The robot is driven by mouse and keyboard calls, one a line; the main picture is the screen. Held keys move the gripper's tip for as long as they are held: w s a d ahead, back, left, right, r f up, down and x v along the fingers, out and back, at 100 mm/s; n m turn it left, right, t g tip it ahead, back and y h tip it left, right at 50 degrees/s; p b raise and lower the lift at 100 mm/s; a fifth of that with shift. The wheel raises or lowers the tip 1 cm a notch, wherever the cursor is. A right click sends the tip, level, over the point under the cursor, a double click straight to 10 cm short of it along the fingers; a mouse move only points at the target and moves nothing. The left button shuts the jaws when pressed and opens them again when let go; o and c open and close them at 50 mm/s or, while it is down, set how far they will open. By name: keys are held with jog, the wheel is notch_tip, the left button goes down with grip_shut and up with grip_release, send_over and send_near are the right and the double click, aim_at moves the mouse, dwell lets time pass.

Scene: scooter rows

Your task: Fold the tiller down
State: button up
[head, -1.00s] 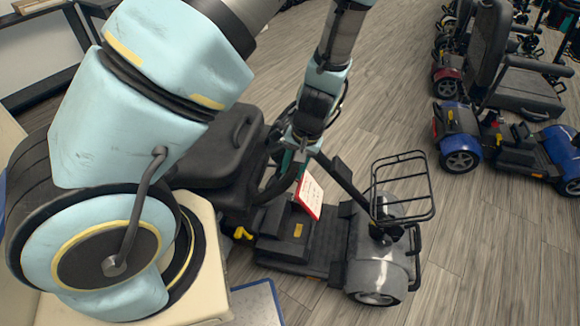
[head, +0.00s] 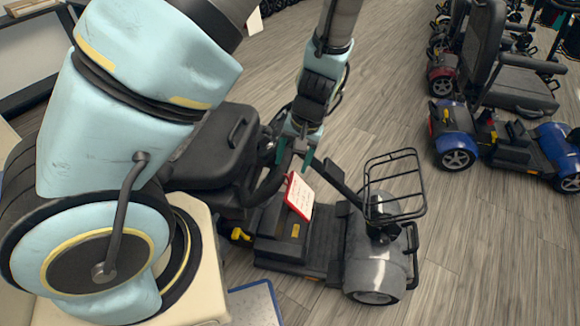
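The grey and black scooter (head: 372,262) stands below my arm. Its tiller (head: 345,182) is a black bar rising from the front, behind the wire basket, and leaning back toward the seat (head: 213,145). A curved black handle or armrest (head: 268,188) shows beside the seat; I cannot tell which it is. My gripper (head: 295,158) points down near the upper end of the tiller, its teal fingers spread apart with nothing visible between them. A red-edged white card (head: 299,195) hangs just below the fingers. The tiller's top is partly hidden by my gripper.
The wire basket (head: 395,185) sticks up at the scooter's front. A blue scooter (head: 500,140) and a red one (head: 443,78) stand to the right. Bare wooden floor (head: 475,250) lies between. A blue-edged white panel (head: 254,304) is at the bottom.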

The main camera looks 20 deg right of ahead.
jog(key=w+v, duration=0.1)
jog(key=v, duration=0.6)
jog(key=shift+s+r, duration=0.25)
jog(key=shift+s, duration=0.3)
